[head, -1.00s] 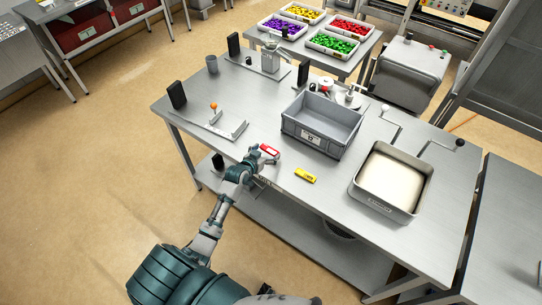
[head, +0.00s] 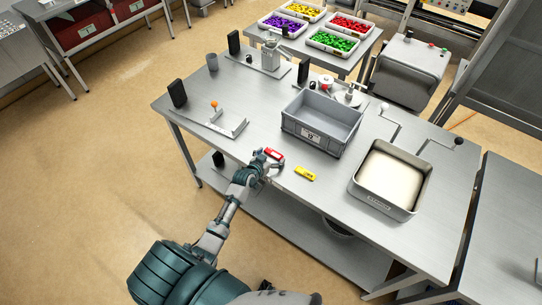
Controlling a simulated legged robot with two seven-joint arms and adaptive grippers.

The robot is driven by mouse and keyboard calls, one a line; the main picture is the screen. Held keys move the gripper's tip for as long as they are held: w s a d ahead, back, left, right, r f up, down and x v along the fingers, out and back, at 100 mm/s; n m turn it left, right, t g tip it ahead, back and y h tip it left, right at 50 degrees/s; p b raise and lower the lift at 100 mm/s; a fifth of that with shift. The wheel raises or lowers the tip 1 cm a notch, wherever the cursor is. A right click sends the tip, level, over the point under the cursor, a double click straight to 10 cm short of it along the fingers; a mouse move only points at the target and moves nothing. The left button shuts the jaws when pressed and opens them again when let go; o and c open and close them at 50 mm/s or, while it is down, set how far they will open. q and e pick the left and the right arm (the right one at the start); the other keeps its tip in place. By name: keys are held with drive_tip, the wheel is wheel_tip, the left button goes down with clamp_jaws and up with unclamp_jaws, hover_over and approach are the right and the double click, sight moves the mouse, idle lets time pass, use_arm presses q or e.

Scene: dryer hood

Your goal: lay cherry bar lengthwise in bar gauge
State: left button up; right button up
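The cherry bar (head: 274,154), a short red bar with a pale label, is near the front edge of the steel table. My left gripper (head: 269,163) is right at the bar and appears to touch it. Its fingers are too small and overlapped to show whether they are closed on the bar. The bar gauge (head: 227,124) is a grey metal channel with an orange knob, up and left of the gripper. No bar shows in it. My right gripper is not in view.
A yellow bar (head: 305,174) lies just right of my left gripper. A grey bin (head: 318,141) stands behind it. A cream-filled tray (head: 375,202) is farther right. A black upright block (head: 177,94) stands left of the gauge. The table between gauge and gripper is clear.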

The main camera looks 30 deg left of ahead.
use_arm(q)
drive_tip(key=shift+f, duration=0.1)
drive_tip(key=shift+s+b, duration=0.3)
drive_tip(key=v, duration=1.7)
drive_tip(key=shift+b, duration=0.3)
drive_tip(key=shift+a, duration=0.1)
